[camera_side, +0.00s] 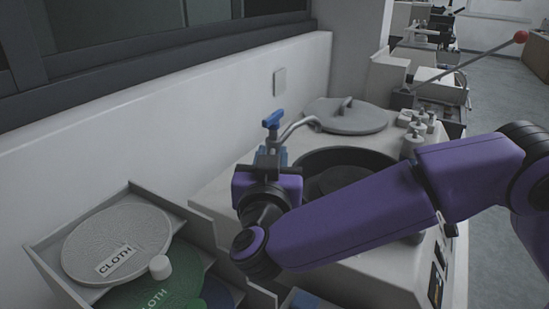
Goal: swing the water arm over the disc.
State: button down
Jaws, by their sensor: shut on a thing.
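The water arm (298,128) is a grey bent pipe with a blue lever handle (272,120) on its post, at the back left of the polishing machine. Its pipe runs right and back, its end near the round grey lid, behind the bowl's rim. The dark disc (340,179) lies in the black-rimmed bowl (329,153), partly hidden by my purple arm. My gripper (267,160) is at the water arm's post, below the blue handle, and is shut on the water arm. My wrist hides the fingertips and their exact contact.
Several small grey cylinders (415,128) stand at the machine's right back. A rack (50,266) with cloth discs (117,243) is front left. The white wall is close behind my gripper.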

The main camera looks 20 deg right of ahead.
dwell(0.4)
jog(key=c, duration=1)
grip_release()
jog(key=shift+d, duration=0.1)
